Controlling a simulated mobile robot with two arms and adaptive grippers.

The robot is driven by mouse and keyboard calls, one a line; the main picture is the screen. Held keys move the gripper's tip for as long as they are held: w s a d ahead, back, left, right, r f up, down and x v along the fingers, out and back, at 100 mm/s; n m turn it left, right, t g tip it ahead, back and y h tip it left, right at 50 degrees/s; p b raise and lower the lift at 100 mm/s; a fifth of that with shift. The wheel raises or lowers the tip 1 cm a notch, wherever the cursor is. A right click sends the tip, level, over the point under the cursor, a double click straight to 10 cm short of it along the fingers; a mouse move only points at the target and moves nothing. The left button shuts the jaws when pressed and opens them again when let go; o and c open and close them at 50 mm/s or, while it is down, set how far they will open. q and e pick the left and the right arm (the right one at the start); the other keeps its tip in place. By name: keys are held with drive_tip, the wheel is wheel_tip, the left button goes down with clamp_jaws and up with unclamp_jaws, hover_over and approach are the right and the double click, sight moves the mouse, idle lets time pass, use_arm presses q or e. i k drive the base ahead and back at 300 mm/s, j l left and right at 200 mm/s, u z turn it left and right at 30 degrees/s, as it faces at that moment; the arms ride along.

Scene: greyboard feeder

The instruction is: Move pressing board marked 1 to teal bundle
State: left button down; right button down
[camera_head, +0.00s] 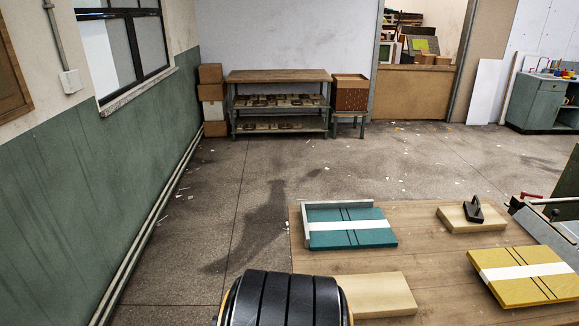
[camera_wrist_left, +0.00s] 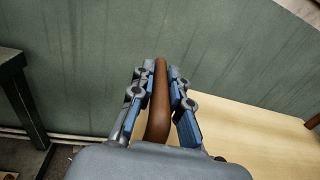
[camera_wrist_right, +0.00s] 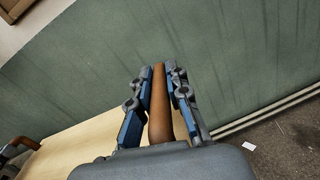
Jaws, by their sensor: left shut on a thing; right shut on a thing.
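The teal bundle (camera_head: 345,238) lies on the table with a white band across it, against a grey corner stop (camera_head: 306,222). My left gripper (camera_wrist_left: 162,85) is shut on a brown handle (camera_wrist_left: 160,110). My right gripper (camera_wrist_right: 160,85) is shut on another brown handle (camera_wrist_right: 161,110). A pale wooden board shows below the handles, in the left wrist view (camera_wrist_left: 240,130) and in the right wrist view (camera_wrist_right: 85,140); it appears to be one board with both handles. No mark 1 is readable. Neither gripper shows in the head view.
The wooden table (camera_head: 430,285) carries a yellow bundle (camera_head: 525,275), a pale block with a black handle (camera_head: 473,214) and a plain pale board (camera_head: 380,295), partly hidden. A metal device (camera_head: 555,225) stands at the right.

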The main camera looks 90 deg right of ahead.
sight(349, 229)
drive_tip(key=i+z, duration=0.45)
drive_tip(key=i+j+z, duration=0.15)
drive_tip(key=i+z, duration=0.3)
drive_tip(key=i, duration=0.15)
drive_tip(key=i+l+z, duration=0.1)
drive_tip(key=i+z, duration=0.5)
drive_tip(key=z, duration=0.25)
drive_tip(key=i+z, duration=0.4)
drive_tip(key=i+l+z, duration=0.1)
drive_tip(key=i+z, duration=0.15)
drive_tip(key=z, duration=0.15)
drive_tip(key=i+z, duration=0.6)
drive_tip(key=z, duration=0.2)
drive_tip(key=i+z, duration=0.2)
drive_tip(key=z, duration=0.2)
drive_tip(key=i+z, duration=0.2)
drive_tip(key=z, duration=0.25)
drive_tip(key=i+j+z, duration=0.1)
drive_tip(key=z, duration=1)
drive_tip(key=i+j, duration=0.05)
